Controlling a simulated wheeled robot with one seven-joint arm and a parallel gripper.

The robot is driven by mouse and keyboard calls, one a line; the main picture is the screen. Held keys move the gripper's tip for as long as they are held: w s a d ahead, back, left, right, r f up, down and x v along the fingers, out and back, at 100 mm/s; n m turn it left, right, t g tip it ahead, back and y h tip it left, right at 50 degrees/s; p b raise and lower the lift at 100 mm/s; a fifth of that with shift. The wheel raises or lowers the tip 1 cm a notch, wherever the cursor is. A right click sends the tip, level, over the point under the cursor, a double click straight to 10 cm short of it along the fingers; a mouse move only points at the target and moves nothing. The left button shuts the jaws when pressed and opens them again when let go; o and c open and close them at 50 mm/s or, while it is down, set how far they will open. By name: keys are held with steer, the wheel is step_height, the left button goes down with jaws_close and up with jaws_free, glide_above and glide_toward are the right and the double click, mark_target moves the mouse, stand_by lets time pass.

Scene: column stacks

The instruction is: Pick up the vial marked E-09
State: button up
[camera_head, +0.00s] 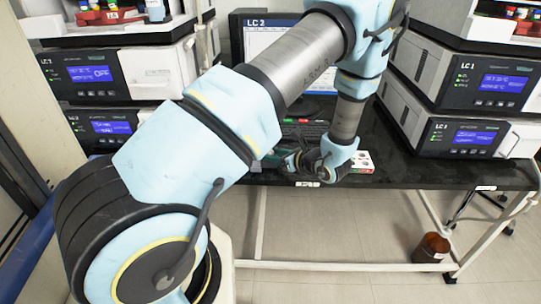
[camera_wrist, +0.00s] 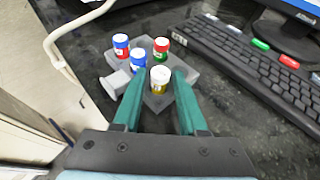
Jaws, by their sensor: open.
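In the wrist view, a grey rack (camera_wrist: 188,72) on the dark bench holds several small vials. A white-capped vial with a yellow body (camera_wrist: 159,82) stands nearest me. Behind it are a blue-capped vial (camera_wrist: 138,65), a vial with a red-and-blue look (camera_wrist: 121,46) and a red-capped vial with a green body (camera_wrist: 160,51). I cannot read a mark E-09 on any of them. My gripper (camera_wrist: 157,76) is open, its green fingers on either side of the white-capped vial, with no clear contact. In the head view my gripper (camera_head: 300,162) is small and partly hidden by my arm.
A grey piece (camera_wrist: 115,82) lies left of the white-capped vial. A black keyboard (camera_wrist: 250,62) lies to the right, below a monitor (camera_wrist: 300,15). In the head view, instrument stacks (camera_head: 470,85) flank the bench, and a brown bin (camera_head: 431,247) stands on the floor.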

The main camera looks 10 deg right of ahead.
steer(key=shift+c, duration=0.4)
jaws_close()
steer(key=shift+r, duration=0.15)
